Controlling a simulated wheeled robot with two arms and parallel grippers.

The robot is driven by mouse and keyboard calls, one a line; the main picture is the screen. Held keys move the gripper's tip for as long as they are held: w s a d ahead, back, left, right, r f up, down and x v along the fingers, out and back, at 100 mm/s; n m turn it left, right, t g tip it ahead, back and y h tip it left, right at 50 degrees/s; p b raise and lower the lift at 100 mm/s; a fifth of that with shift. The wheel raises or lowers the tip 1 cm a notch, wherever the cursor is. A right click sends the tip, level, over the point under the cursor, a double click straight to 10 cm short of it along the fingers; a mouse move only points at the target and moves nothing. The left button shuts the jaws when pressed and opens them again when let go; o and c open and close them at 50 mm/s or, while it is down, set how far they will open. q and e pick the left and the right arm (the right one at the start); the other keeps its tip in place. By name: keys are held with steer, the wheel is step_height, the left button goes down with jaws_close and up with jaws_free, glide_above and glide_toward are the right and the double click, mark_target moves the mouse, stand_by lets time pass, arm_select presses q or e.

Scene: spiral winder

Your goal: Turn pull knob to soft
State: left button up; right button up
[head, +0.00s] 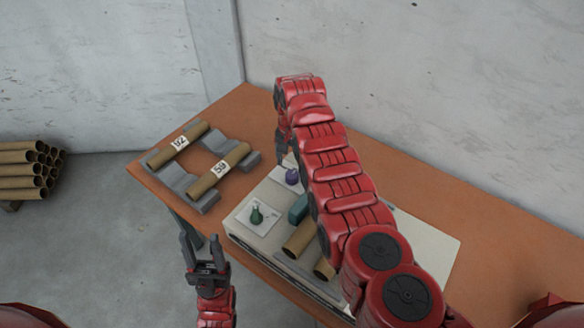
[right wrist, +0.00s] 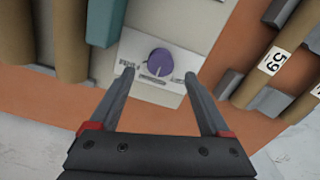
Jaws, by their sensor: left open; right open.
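The purple pull knob (right wrist: 158,62) sits on a pale label plate (right wrist: 133,50) on the machine panel. Small lettering stands on either side of it, too blurred to read for sure. My right gripper (right wrist: 159,74) is open, with its two fingertips spread to the left and right of the knob in the right wrist view and nothing held. In the head view the knob (head: 292,177) is just below my right gripper (head: 281,154), partly beside my red arm. My left gripper (head: 203,245) is open and empty, in front of the machine's near edge.
A green knob (head: 257,215) on its own plate and a teal block (head: 299,208) are on the machine panel (head: 425,232). Cardboard tubes marked 92 (head: 180,142) and 59 (head: 220,168) rest on grey holders. More tubes (head: 25,170) are stacked at far left.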

mark_target(292, 175)
step_height(292, 175, down, 2)
steer(key=shift+f, duration=0.15)
step_height(292, 175, down, 2)
steer(key=shift+w+b, duration=0.15)
steer(key=shift+b, duration=0.65)
steer(key=shift+f+b, duration=0.4)
steer(key=shift+f, duration=0.1)
steer(key=shift+c, duration=0.3)
jaws_close()
